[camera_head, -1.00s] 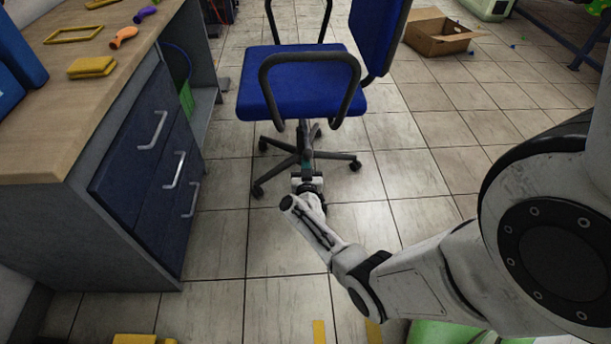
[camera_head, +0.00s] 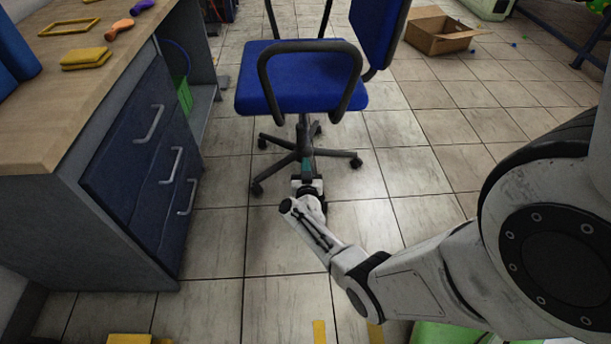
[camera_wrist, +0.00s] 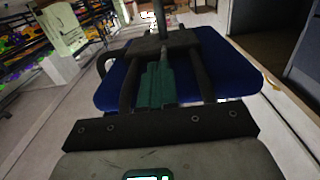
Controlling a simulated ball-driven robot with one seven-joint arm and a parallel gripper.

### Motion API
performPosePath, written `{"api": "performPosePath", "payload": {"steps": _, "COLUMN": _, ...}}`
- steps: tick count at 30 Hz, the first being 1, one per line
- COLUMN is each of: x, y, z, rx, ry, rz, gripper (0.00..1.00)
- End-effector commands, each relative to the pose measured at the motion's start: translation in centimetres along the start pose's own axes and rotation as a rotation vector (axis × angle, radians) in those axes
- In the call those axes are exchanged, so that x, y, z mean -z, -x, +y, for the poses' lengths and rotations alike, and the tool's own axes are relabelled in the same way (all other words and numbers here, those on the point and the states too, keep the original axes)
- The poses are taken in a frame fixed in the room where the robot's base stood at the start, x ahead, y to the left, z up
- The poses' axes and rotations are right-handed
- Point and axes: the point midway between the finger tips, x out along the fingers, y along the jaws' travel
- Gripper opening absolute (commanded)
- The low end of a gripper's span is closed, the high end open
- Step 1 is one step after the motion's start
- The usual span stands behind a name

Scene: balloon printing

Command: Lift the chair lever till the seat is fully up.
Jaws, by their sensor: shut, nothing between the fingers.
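The blue office chair (camera_head: 300,77) stands upright on its dark wheeled base (camera_head: 295,155) in the head view. Its black armrests and backrest (camera_head: 378,30) show. My gripper (camera_head: 307,165) is low in front of the chair, below the seat's front edge, its teal fingers pointing toward the column. In the wrist view my gripper (camera_wrist: 158,85) is shut and empty, with its teal fingers together close to a dark bracket (camera_wrist: 160,45) against the blue seat (camera_wrist: 215,65). I cannot make out the lever clearly, or whether the fingers touch it.
An open cardboard box (camera_head: 440,35) lies behind the chair to the right. Tiled floor is clear between the desk and my arm.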

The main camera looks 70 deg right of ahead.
Motion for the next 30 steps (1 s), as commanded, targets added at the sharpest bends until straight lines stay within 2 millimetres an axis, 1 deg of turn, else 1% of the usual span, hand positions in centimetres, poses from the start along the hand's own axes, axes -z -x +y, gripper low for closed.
{"api": "performPosePath", "payload": {"steps": 1, "x": -0.8, "y": 0.0, "z": 0.0, "rx": 0.0, "ry": 0.0, "rz": 0.0, "gripper": 0.0}}
{"api": "performPosePath", "payload": {"steps": 4, "x": -1.4, "y": 0.0, "z": 0.0, "rx": 0.0, "ry": 0.001, "rz": 0.0, "gripper": 0.0}}
{"api": "performPosePath", "payload": {"steps": 8, "x": -1.6, "y": 0.0, "z": 0.0, "rx": 0.0, "ry": 0.001, "rz": 0.001, "gripper": 0.0}}
{"api": "performPosePath", "payload": {"steps": 11, "x": -1.4, "y": 0.5, "z": 0.0, "rx": 0.001, "ry": 0.002, "rz": 0.0, "gripper": 0.0}}
{"api": "performPosePath", "payload": {"steps": 30, "x": -1.3, "y": 7.4, "z": 0.0, "rx": 0.002, "ry": 0.001, "rz": -0.001, "gripper": 0.0}}
